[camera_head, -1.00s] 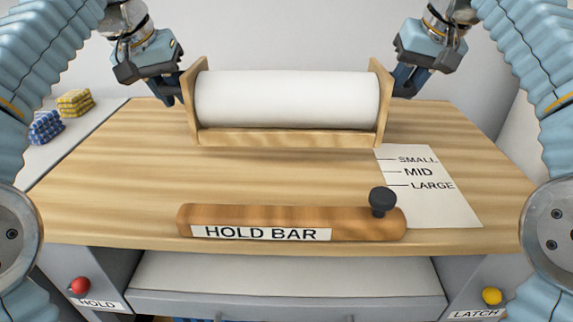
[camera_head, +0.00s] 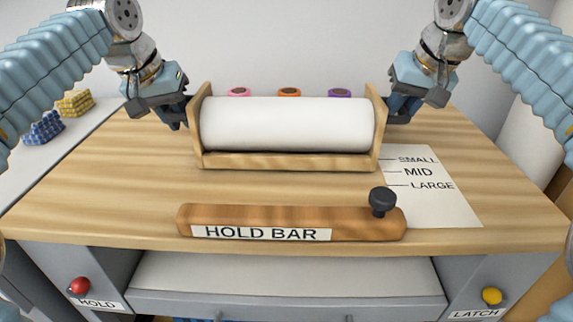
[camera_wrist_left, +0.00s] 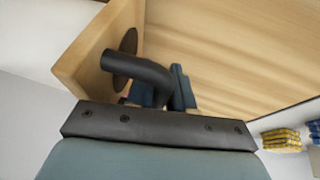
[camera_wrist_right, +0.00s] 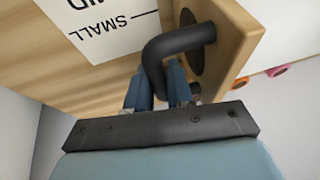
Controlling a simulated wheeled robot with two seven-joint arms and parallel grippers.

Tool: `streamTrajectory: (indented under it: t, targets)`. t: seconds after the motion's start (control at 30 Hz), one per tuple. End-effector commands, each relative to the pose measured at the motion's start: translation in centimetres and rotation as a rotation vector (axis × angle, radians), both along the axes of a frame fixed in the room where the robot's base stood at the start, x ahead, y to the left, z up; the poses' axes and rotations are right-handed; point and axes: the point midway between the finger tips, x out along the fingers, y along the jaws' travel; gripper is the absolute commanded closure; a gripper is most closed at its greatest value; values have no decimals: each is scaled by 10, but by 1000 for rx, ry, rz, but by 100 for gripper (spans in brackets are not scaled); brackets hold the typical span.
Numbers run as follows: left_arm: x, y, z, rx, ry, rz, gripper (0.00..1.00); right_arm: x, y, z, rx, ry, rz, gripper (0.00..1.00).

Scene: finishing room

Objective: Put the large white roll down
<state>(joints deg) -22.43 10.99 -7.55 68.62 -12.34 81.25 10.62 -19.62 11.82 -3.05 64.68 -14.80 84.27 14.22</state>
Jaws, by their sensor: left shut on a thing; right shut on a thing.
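The large white roll (camera_head: 287,123) lies level in a wooden holder (camera_head: 285,162) with a board at each end. My left gripper (camera_head: 183,117) is at the holder's left end board. In the left wrist view it is shut on a black bent handle (camera_wrist_left: 140,72) on that board. My right gripper (camera_head: 396,110) is at the right end board. In the right wrist view it is shut on a matching black handle (camera_wrist_right: 180,42). Whether the holder's underside touches the bench top is hard to tell.
A wooden hold bar (camera_head: 300,223) with a black knob (camera_head: 382,200) lies along the bench's front. A SMALL/MID/LARGE sheet (camera_head: 440,205) lies at right. Several coloured spools (camera_head: 289,92) show behind the roll. A red button (camera_head: 78,286) and yellow button (camera_head: 491,296) are below. The bench top (camera_head: 110,190) is clear at left.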

Motion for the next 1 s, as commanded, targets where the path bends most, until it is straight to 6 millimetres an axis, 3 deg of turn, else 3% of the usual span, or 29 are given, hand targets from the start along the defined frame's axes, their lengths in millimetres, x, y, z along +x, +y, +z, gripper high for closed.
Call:
streamTrajectory:
  t: [0.2, 0.23, 0.4, 0.87, 1.0]
  targets:
    - [0, 2, -9, 0, -4, 3, 100, 0, -2, -10, -1, -2, -4, 100]
    - [0, 2, -11, 1, 0, 4, 77, 0, -2, -12, -2, 1, -4, 77]
    - [0, 1, -11, 1, -1, 3, 53, 0, -1, -11, -1, 0, -2, 53]
    - [0, 0, -10, 0, -1, 1, 53, 0, 0, -11, 0, 0, 0, 53]
    - [-4, 2, 1, 0, -3, 1, 53, 0, 0, -11, 0, 0, 0, 53]
